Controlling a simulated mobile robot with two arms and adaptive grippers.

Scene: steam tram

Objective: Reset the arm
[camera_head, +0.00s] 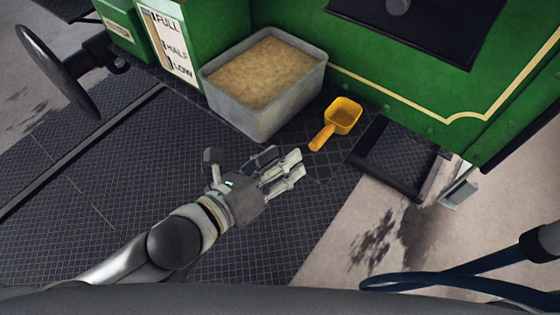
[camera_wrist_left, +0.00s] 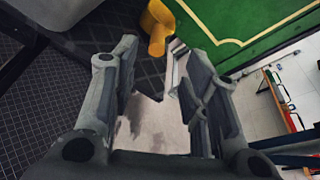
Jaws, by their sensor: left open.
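My left gripper (camera_head: 284,165) is open and empty above the dark patterned metal floor, its fingers pointing right. It also shows in the left wrist view (camera_wrist_left: 157,75), with a clear gap between its two fingers. A yellow scoop (camera_head: 342,116) lies on the floor just beyond my fingertips, its handle towards the gripper and apart from it. Part of the scoop (camera_wrist_left: 158,22) shows beyond the fingers in the left wrist view. My right gripper is not in view.
A grey bin (camera_head: 262,120) filled with sand-like material stands behind my gripper, against the green tram body (camera_head: 440,80). A black hand wheel (camera_head: 62,68) is at the upper left. A dark step (camera_head: 395,160) and blue hoses (camera_head: 450,280) are at the right.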

